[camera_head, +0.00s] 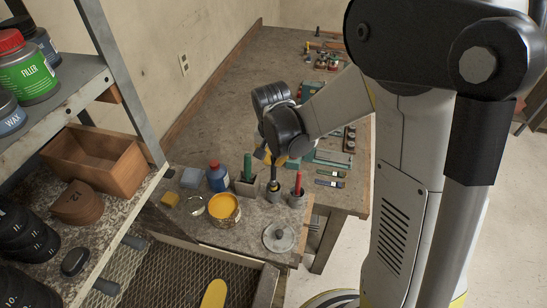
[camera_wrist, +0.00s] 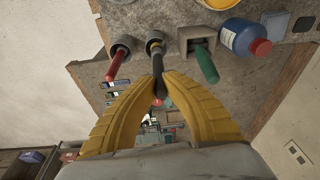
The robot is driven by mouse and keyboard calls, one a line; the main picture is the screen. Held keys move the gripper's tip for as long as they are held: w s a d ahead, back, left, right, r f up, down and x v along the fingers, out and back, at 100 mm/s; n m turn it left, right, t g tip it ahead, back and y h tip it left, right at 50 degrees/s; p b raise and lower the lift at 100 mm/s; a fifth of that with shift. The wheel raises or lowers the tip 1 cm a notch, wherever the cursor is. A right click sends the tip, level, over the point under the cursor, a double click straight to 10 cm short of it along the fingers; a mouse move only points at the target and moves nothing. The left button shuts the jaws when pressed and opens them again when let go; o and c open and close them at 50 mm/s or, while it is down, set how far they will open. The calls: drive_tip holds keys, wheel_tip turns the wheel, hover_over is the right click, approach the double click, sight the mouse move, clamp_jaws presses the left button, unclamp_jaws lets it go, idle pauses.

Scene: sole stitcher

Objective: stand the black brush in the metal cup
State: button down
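The black brush (camera_head: 273,174) is roughly upright, its lower end at the mouth of the round metal cup (camera_head: 273,195). In the wrist view the black brush (camera_wrist: 159,72) runs from between my fingertips to the cup (camera_wrist: 154,36), where a brass-coloured band shows at the opening. How deep the brush sits is hidden. My gripper (camera_wrist: 160,78) has its yellow fingers closed around the brush handle, one on each side. In the head view my gripper (camera_head: 268,155) is mostly hidden behind its own dark wrist, above the cup.
A red-handled tool (camera_head: 298,183) stands in a round cup to the right. A green-handled one (camera_head: 247,168) stands in a square holder to the left. A blue bottle (camera_head: 217,178), an open yellow tin (camera_head: 224,207) and a round lid (camera_head: 279,237) are close by on the bench.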

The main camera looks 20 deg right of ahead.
drive_tip(key=shift+s+b+x, duration=0.15)
drive_tip(key=shift+b+x, duration=0.45)
drive_tip(key=shift+x, duration=0.2)
drive_tip(key=shift+s+b+x, duration=0.15)
drive_tip(key=shift+b+x, duration=0.4)
drive_tip(key=shift+x, duration=0.25)
drive_tip(key=shift+a+f, duration=0.1)
drive_tip(key=shift+a, duration=0.05)
drive_tip(key=c, duration=1.5)
unclamp_jaws()
drive_tip(key=shift+c, duration=0.2)
drive_tip(key=d+v, duration=0.1)
drive_tip(key=v, duration=1.1)
drive_tip(key=shift+a, duration=0.4)
